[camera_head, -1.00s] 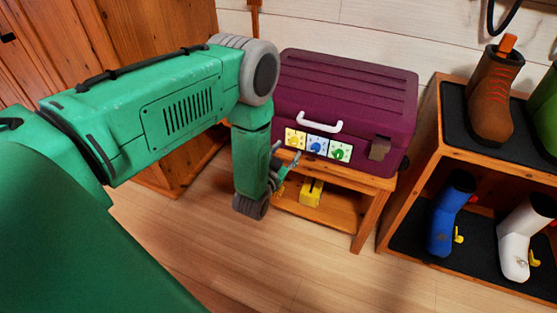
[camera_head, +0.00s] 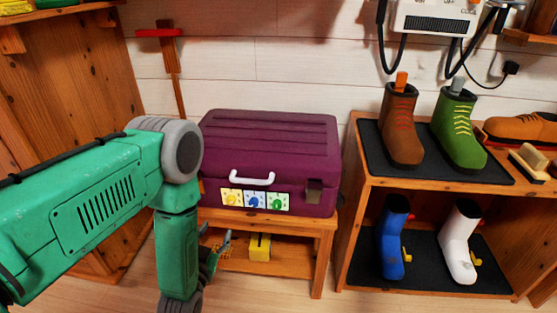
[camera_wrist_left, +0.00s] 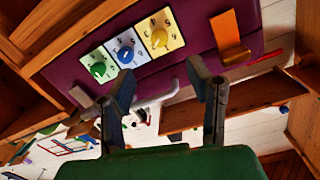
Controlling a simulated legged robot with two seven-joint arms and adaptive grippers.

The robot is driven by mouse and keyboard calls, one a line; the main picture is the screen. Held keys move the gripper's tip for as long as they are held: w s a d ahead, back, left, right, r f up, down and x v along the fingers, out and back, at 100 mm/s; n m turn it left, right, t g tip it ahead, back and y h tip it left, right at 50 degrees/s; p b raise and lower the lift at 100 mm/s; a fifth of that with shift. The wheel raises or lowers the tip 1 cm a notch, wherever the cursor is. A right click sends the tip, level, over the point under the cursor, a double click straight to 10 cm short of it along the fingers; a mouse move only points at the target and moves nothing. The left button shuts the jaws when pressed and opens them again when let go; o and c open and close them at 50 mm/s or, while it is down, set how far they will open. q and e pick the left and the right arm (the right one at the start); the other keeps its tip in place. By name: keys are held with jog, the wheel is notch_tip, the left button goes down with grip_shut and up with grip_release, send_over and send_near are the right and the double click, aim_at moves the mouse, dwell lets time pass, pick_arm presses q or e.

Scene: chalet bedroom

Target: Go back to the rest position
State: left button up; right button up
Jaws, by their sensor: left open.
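My left gripper (camera_head: 216,252) is partly hidden behind my green forearm, in front of the small wooden bench and below the purple case (camera_head: 270,130). In the left wrist view, its two dark fingers (camera_wrist_left: 165,88) are apart. The case's white handle (camera_wrist_left: 168,95) shows between them, with no grip on it visible. The closed case stands on the bench (camera_head: 318,226). My right gripper is not in view.
A yellow object (camera_head: 260,247) sits on the bench's lower shelf. A shoe rack (camera_head: 352,190) at the right holds brown (camera_head: 402,130), green (camera_head: 459,130), blue (camera_head: 391,240) and white (camera_head: 459,245) boots. A wooden cabinet (camera_head: 70,80) stands at the left.

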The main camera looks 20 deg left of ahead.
pick_arm(q)
jog(key=s+d+r+g+h+p, duration=0.1)
jog(key=s+d+g+p, duration=0.2)
jog(key=s+g, duration=0.5)
jog(key=s+d+r+g+h+p, duration=0.1)
jog(key=s+d+g+p, duration=0.3)
jog(key=s, duration=1.5)
jog(key=g+h, duration=0.1)
jog(key=g, duration=0.3)
jog(key=shift+s, duration=0.3)
jog(key=shift+w+f, duration=0.1)
